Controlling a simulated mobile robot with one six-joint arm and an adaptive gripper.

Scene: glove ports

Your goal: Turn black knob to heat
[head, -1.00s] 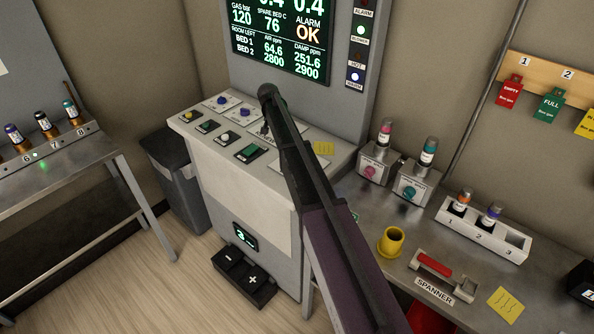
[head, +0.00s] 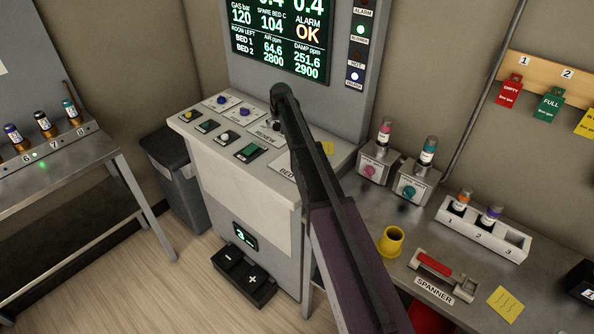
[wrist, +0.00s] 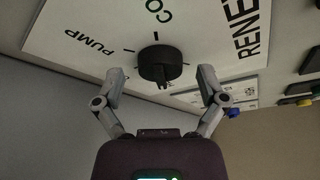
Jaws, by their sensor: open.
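The black knob (wrist: 160,64) sits on a white label plate (wrist: 75,30) in the wrist view, with tick marks around it. The words PUMP, CO and RENE show, partly cut off; no HEAT mark is readable. The knob's narrow ridge points toward the bottom of the picture. My gripper (wrist: 160,76) is open, with one finger on each side of the knob and a visible gap to both. Whether the fingertips reach the knob's depth I cannot tell. In the head view my arm covers most of the gripper and the knob.
The console top (head: 186,117) carries several other knobs and buttons, and a green-lit switch (head: 250,152) near its front. A screen (head: 280,40) stands behind, reading ALARM OK. To the right, a bench holds two small boxes with knobs, a yellow cup (head: 391,241) and a spanner holder.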

